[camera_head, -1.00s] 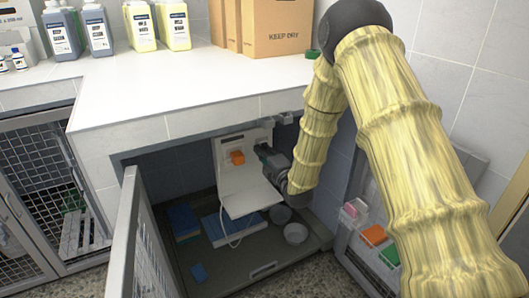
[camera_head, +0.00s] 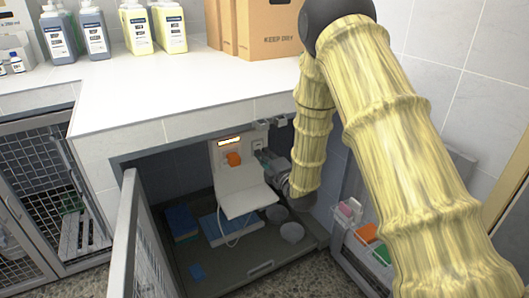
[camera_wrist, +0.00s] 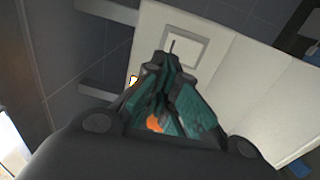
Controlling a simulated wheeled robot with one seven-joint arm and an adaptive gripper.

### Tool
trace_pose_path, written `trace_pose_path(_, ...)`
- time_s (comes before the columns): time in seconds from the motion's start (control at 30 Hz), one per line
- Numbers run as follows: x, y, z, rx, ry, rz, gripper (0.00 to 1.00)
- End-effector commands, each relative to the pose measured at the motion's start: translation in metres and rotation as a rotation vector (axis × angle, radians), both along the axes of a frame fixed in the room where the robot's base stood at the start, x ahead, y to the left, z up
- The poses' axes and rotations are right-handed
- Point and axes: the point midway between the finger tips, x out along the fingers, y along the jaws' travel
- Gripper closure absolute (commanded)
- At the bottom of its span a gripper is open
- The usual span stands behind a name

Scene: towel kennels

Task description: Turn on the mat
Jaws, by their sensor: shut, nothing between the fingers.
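A white upright panel (camera_head: 218,157) with a fold-down white shelf (camera_head: 250,200) stands inside the open kennel. It carries an orange block (camera_head: 234,159) and, at its top, a lit orange-yellow strip (camera_head: 229,141). A square switch plate (camera_head: 258,144) is at its right; its frame also shows in the wrist view (camera_wrist: 205,52). A blue mat (camera_head: 210,231) lies on the kennel floor, partly under the shelf, with a white cord (camera_head: 238,238) near it. My gripper (camera_head: 266,157) is shut and empty, its tips close to the switch plate; I cannot tell whether they touch.
The kennel door (camera_head: 140,245) stands open at the left. Two grey bowls (camera_head: 291,232) and folded blue cloths (camera_head: 183,222) are on the floor. The white counter (camera_head: 190,95) overhangs the opening. A rack with coloured items (camera_head: 365,233) stands at the right.

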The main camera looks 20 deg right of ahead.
Motion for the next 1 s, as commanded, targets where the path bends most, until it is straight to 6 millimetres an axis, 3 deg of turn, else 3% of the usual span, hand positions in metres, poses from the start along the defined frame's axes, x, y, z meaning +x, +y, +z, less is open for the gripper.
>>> trace_pose_path(0.2,-0.043,-0.016,0.007,-0.001,0.000,-0.010,1.00)
trace_pose_path(0.43,-0.076,-0.023,0.011,0.000,0.000,-0.009,1.00)
trace_pose_path(0.63,-0.088,-0.025,0.013,0.001,-0.001,-0.008,1.00)
trace_pose_path(1.0,-0.089,-0.024,0.013,0.001,-0.001,-0.007,1.00)
